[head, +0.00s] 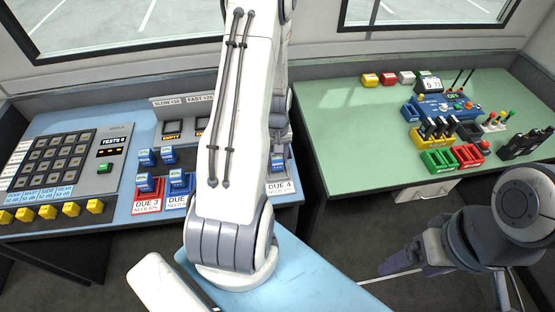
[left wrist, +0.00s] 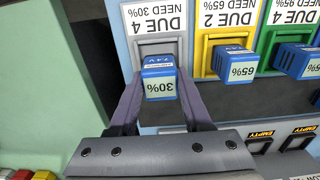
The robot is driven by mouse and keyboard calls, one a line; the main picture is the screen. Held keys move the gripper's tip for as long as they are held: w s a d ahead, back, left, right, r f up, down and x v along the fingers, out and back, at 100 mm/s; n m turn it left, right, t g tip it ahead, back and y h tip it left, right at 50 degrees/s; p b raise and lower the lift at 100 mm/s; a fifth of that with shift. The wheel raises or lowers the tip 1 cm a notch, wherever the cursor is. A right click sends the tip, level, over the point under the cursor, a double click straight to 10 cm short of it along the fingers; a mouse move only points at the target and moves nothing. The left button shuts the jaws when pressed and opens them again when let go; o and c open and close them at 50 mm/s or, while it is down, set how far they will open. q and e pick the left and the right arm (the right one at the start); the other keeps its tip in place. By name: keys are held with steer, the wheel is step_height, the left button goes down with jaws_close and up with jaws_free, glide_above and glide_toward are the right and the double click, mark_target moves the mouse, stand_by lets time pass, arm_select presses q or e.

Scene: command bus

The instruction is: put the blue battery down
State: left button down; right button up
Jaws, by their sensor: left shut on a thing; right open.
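A blue battery marked 30% (left wrist: 159,84) is between the fingers of my left gripper (left wrist: 160,98) in the left wrist view. The gripper is shut on it. The battery is at the grey-framed bay (left wrist: 153,42) labelled DUE 4, NEED 30%; I cannot tell whether it rests on the bay floor. In the head view the battery shows small beside my left arm (head: 277,160), above the DUE 4 label, and the arm hides most of that gripper. My right gripper (head: 392,266) is open and empty at the lower right, over the floor.
Blue batteries marked 65% (left wrist: 242,68) and 95% (left wrist: 297,60) stand in the yellow and green bays alongside. More blue batteries (head: 146,182) stand left of my arm. A keypad (head: 52,160) is at far left. The green desk (head: 345,135) at right holds coloured holders and radios.

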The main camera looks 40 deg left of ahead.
mark_target(277, 157)
arm_select(q)
steer(key=shift+f, duration=0.9)
steer(key=shift+f, duration=0.2)
steer(key=shift+c, duration=1.7)
jaws_free()
steer(key=shift+r, duration=0.15)
step_height(277, 157, up, 12)
steer(key=shift+d+r+b, duration=0.1)
steer(key=shift+b, duration=0.5)
